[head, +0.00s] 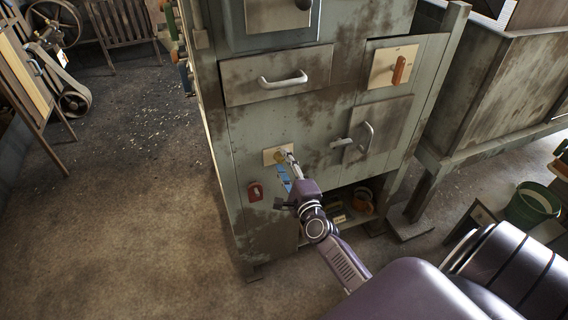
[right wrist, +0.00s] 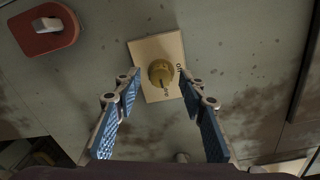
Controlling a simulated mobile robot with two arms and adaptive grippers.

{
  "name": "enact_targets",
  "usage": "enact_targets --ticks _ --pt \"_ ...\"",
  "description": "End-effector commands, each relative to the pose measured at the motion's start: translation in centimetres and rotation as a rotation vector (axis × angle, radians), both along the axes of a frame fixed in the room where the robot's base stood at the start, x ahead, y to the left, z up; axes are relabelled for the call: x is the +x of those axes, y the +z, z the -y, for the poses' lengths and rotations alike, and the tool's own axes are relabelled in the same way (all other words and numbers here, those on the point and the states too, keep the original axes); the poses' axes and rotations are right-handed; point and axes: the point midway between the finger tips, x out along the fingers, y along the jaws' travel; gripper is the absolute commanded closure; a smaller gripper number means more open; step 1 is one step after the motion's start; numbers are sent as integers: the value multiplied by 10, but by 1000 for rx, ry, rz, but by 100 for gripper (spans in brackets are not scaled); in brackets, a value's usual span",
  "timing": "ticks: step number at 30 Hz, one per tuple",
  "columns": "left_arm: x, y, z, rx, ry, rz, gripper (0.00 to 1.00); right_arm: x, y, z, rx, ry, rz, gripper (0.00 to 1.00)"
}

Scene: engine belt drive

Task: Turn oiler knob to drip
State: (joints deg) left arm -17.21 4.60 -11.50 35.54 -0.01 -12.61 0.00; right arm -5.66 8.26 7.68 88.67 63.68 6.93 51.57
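The oiler knob (right wrist: 161,72) is a round brass knob on a cream plate (right wrist: 144,52) with dark lettering, fixed to the grey-green cabinet front. One word on the plate looks like "off"; the rest is too small to read. In the head view the plate (head: 270,156) sits low on the cabinet, and my right gripper (head: 285,160) is in front of it, partly hiding the knob. In the right wrist view my right gripper (right wrist: 160,88) is open, with one blue-padded finger on each side of the knob. I see no contact with it. My left gripper is not in view.
A red plate with a light switch (right wrist: 43,28) is beside the knob, also seen in the head view (head: 255,191). The cabinet has a drawer with a handle (head: 283,79), a door handle (head: 366,136) and a red lever (head: 399,70). An open shelf is below.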

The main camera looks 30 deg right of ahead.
Motion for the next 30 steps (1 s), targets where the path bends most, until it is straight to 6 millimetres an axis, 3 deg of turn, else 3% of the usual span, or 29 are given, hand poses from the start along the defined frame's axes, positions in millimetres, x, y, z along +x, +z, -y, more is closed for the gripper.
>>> enact_targets --ticks 8,21,30 --pt "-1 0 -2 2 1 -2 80 -7 0 -2 -1 0 0 62" --pt "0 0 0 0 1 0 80 -82 2 -19 -1 1 -2 62" --pt "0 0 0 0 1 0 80 -113 3 -27 -1 1 -1 62"
